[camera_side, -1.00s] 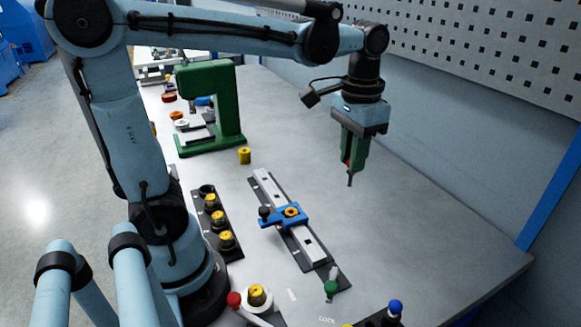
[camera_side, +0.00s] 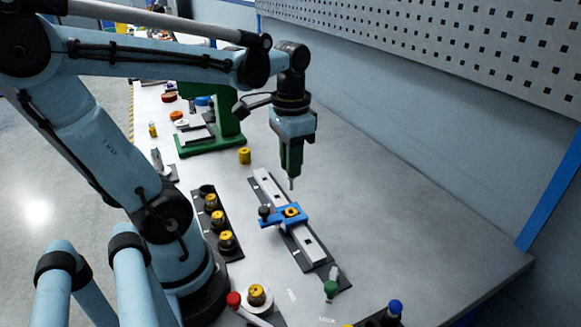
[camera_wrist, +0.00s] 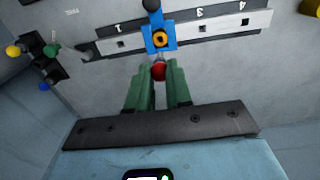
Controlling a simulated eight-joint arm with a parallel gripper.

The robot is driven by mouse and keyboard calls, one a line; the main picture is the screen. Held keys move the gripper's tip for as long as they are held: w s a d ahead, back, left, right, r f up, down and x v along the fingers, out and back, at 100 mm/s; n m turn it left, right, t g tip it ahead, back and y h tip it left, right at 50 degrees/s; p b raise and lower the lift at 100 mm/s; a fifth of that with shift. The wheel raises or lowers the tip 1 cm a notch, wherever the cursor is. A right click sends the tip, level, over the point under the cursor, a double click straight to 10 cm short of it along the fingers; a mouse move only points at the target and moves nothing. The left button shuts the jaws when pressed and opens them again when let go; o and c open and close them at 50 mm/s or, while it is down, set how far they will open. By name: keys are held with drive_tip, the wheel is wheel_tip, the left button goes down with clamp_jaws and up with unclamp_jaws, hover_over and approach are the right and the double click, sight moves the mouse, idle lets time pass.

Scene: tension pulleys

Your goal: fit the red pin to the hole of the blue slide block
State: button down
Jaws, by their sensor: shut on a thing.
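My gripper (camera_side: 291,172) has green fingers and is shut on the red pin. The pin's red head (camera_wrist: 158,71) shows between the fingertips in the wrist view. In the side view only a thin grey tip (camera_side: 291,185) shows below the fingers, pointing down. The blue slide block (camera_side: 290,215) sits on a pale rail (camera_side: 268,190) and has a yellow ring around its hole and a dark knob at its left. In the wrist view the blue block (camera_wrist: 149,42) lies just beyond the pin. In the side view the pin hangs above the block, apart from it.
A dark rack (camera_side: 214,222) with several yellow-topped pulleys stands left of the rail. A green C-shaped frame (camera_side: 226,115) stands behind. A yellow pulley (camera_side: 244,155) stands near it. Knobs and a lever (camera_side: 245,310) lie at the front. The table right of the rail is clear.

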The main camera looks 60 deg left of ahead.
sight(291, 182)
drive_tip(key=shift+f, duration=2.4)
drive_tip(key=shift+f, duration=0.3)
drive_tip(key=shift+f, duration=1.35)
drive_tip(key=shift+f, duration=0.25)
drive_tip(key=shift+f, duration=0.2)
drive_tip(key=c, duration=1)
unclamp_jaws()
drive_tip(key=shift+o, duration=0.2)
